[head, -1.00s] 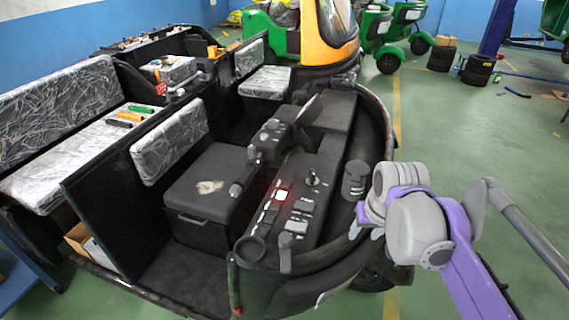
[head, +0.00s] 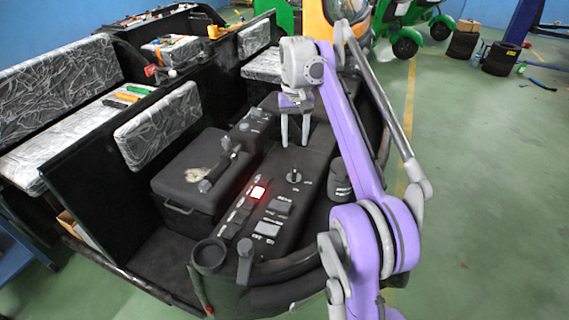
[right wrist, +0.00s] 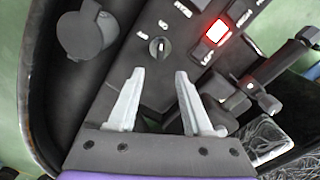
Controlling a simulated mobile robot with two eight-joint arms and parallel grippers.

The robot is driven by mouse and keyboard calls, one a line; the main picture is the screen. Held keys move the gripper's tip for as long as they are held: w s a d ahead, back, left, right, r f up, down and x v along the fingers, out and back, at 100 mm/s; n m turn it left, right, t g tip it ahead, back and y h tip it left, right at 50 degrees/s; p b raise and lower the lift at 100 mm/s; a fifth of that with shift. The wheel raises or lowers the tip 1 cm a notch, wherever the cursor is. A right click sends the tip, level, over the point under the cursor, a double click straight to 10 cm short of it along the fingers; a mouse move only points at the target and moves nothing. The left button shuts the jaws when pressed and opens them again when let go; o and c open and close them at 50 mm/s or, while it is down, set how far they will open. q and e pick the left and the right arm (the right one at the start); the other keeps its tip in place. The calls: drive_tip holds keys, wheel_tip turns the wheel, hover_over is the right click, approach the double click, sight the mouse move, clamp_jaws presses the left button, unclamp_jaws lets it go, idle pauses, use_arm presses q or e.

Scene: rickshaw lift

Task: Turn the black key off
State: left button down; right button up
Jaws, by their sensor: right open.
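The black key (head: 294,176) is a small knob standing on the rickshaw's dark control panel, to the right of a lit red-and-white switch (head: 258,191). In the right wrist view the key (right wrist: 159,46) sits just beyond the fingertips, with small markings beside it. My right gripper (head: 294,143) hangs above the panel with its two pale fingers pointing down, a little behind the key. It also shows in the right wrist view (right wrist: 160,75), open, with nothing between its fingers. The fingers look apart from the key. My left gripper is not in view.
A black cup-like cylinder (head: 341,180) stands right of the key. A handlebar with a grip (head: 220,170) lies left of the panel. Flat rocker switches (head: 267,229) are in front. Green floor (head: 480,190) is clear to the right.

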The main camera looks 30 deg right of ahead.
sight(294, 168)
wheel_tip(294, 168, down, 10)
drive_tip(key=shift+s+a+f+b, duration=0.1)
drive_tip(key=shift+f+b, duration=0.1)
drive_tip(key=shift+b, duration=0.75)
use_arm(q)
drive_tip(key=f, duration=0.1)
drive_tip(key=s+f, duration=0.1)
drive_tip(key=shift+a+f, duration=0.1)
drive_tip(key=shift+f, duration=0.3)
use_arm(e)
clamp_jaws()
